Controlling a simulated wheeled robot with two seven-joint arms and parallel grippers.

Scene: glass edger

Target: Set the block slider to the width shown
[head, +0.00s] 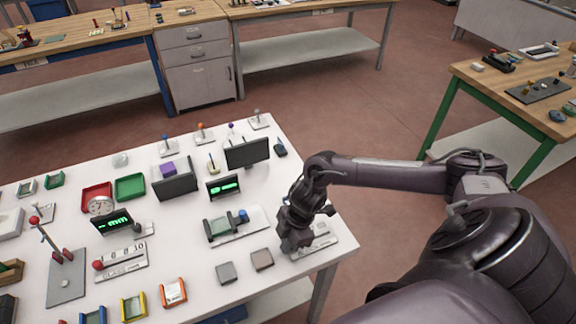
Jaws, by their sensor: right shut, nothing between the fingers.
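My right gripper (292,243) is shut and empty, low over a light grey plate device (324,240) at the table's near right corner. It hides part of that device, and I cannot tell whether it touches it. Left of it is a grey fixture with a dark green block and a blue knob (243,216). A plate with a red knob and printed numbers (122,262) lies further left. Behind that plate a dark display (112,222) shows green "- mm". A second green display (224,187) is too small to read. I cannot tell which part is the block slider. My left gripper is not in view.
Two small grey square blocks (226,272) (262,259) lie near the front edge. Dark screens (247,153) (175,186), red (97,191) and green (130,187) trays and a red-knobbed lever stand (66,288) occupy the white table. Coloured frames (174,292) line the front.

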